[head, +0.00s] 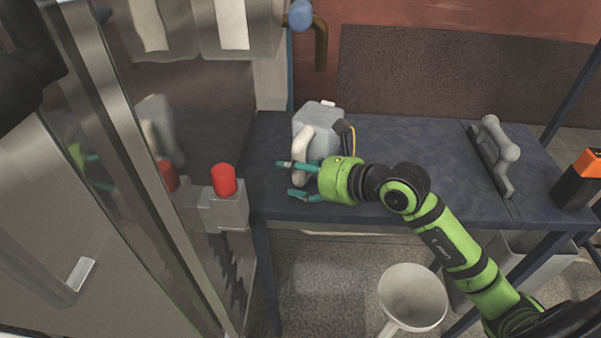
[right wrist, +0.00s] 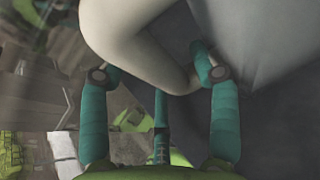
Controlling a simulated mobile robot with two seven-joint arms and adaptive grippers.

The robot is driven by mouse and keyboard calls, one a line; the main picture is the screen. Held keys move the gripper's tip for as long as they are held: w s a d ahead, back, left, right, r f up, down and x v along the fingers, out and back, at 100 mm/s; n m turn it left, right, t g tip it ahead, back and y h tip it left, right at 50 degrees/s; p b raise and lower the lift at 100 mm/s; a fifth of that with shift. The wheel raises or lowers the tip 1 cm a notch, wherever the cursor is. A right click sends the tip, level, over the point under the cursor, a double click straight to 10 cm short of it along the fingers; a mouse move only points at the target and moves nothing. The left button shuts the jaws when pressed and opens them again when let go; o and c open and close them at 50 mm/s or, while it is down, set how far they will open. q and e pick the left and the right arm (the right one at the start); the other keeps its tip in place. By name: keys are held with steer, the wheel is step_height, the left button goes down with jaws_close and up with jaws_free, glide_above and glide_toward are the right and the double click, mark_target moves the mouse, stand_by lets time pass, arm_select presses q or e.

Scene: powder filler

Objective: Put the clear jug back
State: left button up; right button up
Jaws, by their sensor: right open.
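The jug (head: 318,118), a cloudy grey-white container with a thick pale handle (head: 301,157), stands upright on the dark blue bench near its left end. My right gripper (head: 291,179) is open at the handle, with its teal fingers pointing left. In the right wrist view the pale curved handle (right wrist: 150,48) lies at and between the spread fingertips of the gripper (right wrist: 156,72). One fingertip looks very close to the handle's lower end; I cannot tell whether it touches. My left gripper does not show.
The blue bench (head: 400,150) is clear between the jug and a grey handled tool (head: 495,155). A machine with a red button (head: 223,180) and shiny panels stands at left. A white funnel-shaped vessel (head: 412,297) is below the bench. An orange-black object (head: 580,180) sits at right.

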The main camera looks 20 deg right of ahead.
steer(key=shift+r, duration=0.2)
steer(key=shift+s+d, duration=0.2)
steer(key=b+v, duration=0.1)
steer(key=v, duration=1)
steer(key=shift+s+r, duration=0.15)
steer(key=shift+r, duration=0.1)
